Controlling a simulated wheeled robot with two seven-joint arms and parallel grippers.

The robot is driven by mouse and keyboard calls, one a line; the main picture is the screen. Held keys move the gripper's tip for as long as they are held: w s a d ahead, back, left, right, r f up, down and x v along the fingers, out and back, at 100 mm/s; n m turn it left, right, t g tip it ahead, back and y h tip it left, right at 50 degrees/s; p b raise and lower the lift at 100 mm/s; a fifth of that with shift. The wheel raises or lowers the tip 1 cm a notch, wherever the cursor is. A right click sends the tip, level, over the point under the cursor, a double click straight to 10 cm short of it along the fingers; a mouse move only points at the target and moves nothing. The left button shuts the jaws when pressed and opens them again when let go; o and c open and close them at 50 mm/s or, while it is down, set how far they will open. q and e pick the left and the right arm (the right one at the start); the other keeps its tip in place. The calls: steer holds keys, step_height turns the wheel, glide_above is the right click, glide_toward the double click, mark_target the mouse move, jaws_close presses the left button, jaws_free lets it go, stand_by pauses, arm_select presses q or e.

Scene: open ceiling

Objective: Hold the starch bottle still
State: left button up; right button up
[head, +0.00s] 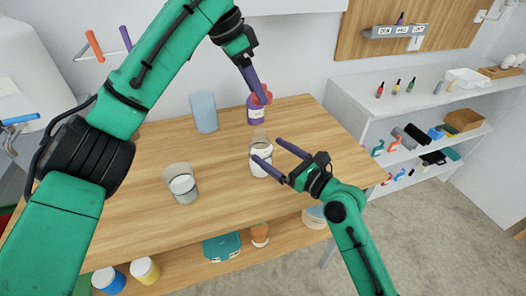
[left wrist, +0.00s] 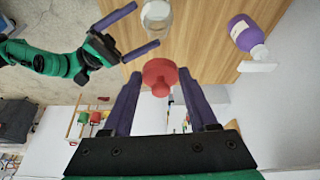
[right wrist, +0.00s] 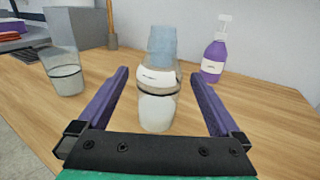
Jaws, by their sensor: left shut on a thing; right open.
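A clear bottle with white contents and a label too small to read (head: 259,163), seemingly the starch bottle, stands upright on the wooden table. It also shows in the right wrist view (right wrist: 157,108) and the left wrist view (left wrist: 157,18). My right gripper (head: 265,149) is open, with its fingers on either side of this bottle; no clear contact shows. My left gripper (head: 260,90) is shut on a red stopper (left wrist: 160,75), held in the air above and behind the bottle. The bottle's mouth is hard to make out against the blue tumbler behind it.
A glass with white contents (head: 183,187) stands left on the table (head: 130,225). A blue tumbler (head: 204,112) and a purple bottle (head: 255,112) with a white top (right wrist: 223,24) stand at the back. White shelves (head: 350,100) adjoin on the right.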

mark_target(254, 103)
step_height(254, 103, down, 7)
steer(key=shift+d+r, duration=0.1)
steer(key=shift+r, duration=0.05)
steer(key=x, duration=0.7)
steer(key=shift+w+a+r, duration=0.15)
steer(key=shift+w+a, duration=0.1)
steer(key=shift+a, duration=0.05)
steer(key=shift+s+d, duration=0.1)
steer(key=shift+c, duration=0.3)
steer(key=c, duration=1.3)
arm_select(q)
steer(key=shift+a+f+n, duration=0.1)
steer(key=shift+f+n, duration=0.1)
steer(key=shift+n, duration=0.1)
arm_select(e)
steer(key=shift+o, duration=0.2)
arm_select(q)
steer(key=f+n, duration=0.2)
steer(key=f+n+t+y, duration=0.1)
steer(key=shift+s+f+n, duration=0.35)
steer(key=shift+n, duration=0.05)
steer(key=shift+f, duration=1.85)
